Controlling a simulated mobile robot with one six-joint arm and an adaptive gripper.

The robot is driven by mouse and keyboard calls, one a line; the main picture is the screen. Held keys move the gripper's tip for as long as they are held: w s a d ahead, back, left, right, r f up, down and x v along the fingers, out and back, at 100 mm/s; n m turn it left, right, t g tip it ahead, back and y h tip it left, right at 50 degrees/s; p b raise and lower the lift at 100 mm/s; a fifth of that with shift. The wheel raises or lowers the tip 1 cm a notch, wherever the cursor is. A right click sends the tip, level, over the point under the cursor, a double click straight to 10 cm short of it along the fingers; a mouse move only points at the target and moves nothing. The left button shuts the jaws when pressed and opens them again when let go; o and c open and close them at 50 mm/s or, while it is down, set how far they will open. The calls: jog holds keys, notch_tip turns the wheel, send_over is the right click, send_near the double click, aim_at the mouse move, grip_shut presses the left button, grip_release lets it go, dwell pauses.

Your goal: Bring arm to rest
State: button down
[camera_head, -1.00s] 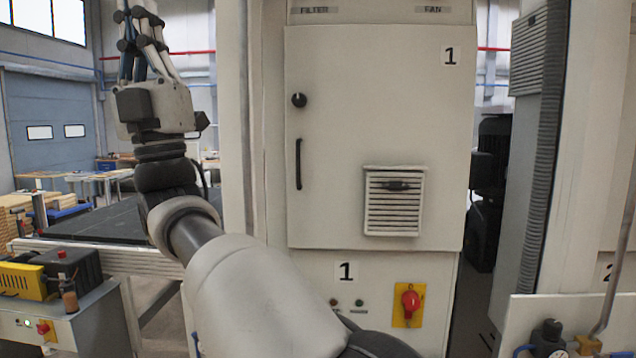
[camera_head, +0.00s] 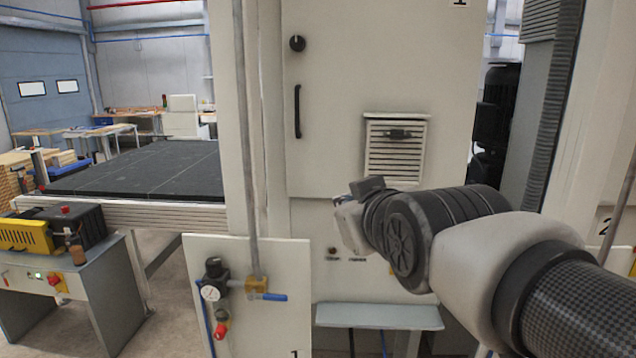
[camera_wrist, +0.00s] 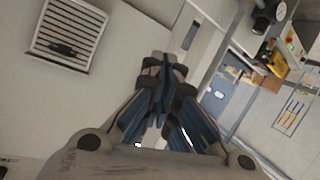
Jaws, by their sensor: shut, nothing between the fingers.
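My arm is folded across the lower right of the head view, in front of the cabinet (camera_head: 340,90). My gripper (camera_wrist: 165,65) shows in the wrist view with its dark fingers together and nothing between them. In the head view the wrist points left and the fingers cannot be made out. The cabinet's vent grille (camera_head: 397,150) is just above the wrist; the grille also shows at the upper left of the wrist view (camera_wrist: 70,32).
A pressure gauge and valve panel (camera_head: 205,335) stands low in front of the cabinet. A shelf (camera_head: 375,316) juts out below the wrist. A dark conveyor table (camera_head: 140,168) and a control bench (camera_head: 100,290) are at the left. Floor shows between bench and panel.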

jog(key=s+d+f+m+g+h, duration=0.1)
jog(key=s+d+f+g, duration=0.3)
jog(key=s+f, duration=0.7)
jog(key=s+d+f+m+g+h, duration=0.1)
jog(key=s+d+f+m+g, duration=0.3)
jog(key=s+f, duration=0.8)
jog(key=shift+s+d+g+h, duration=0.3)
jog(key=shift+s+d+g, duration=0.35)
jog(key=shift+s, duration=0.3)
dwell(0.8)
